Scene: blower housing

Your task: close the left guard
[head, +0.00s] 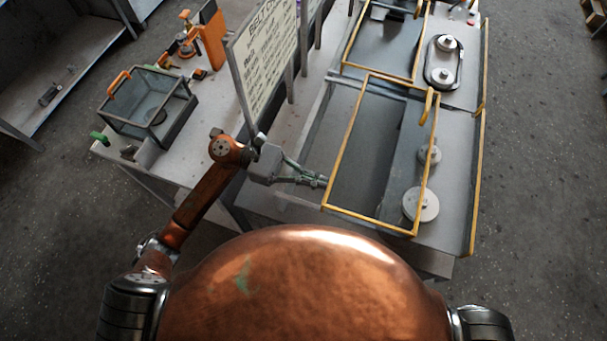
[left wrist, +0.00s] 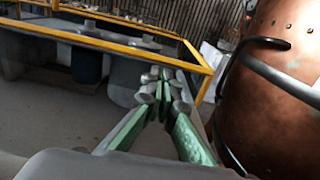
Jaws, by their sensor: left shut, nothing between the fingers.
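Two guards with yellow frames sit over the machine in the head view: a near one (head: 345,140) and a far one (head: 417,45). I cannot tell for sure which is the left guard. The near frame spans a dark recess and two pale pulleys, and a yellow handle (head: 430,104) stands at its far right corner. My left gripper (head: 325,183) is shut and empty, at the near frame's left side. In the left wrist view its fingertips (left wrist: 163,88) are together close to a yellow bar (left wrist: 110,42); contact is unclear. My right gripper is out of view.
A lettered sign board (head: 264,60) stands upright left of the machine, close to my left arm. A clear box with an orange handle (head: 150,105) and an orange tool (head: 212,35) are on the left bench. Grey floor (head: 540,170) is free at right.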

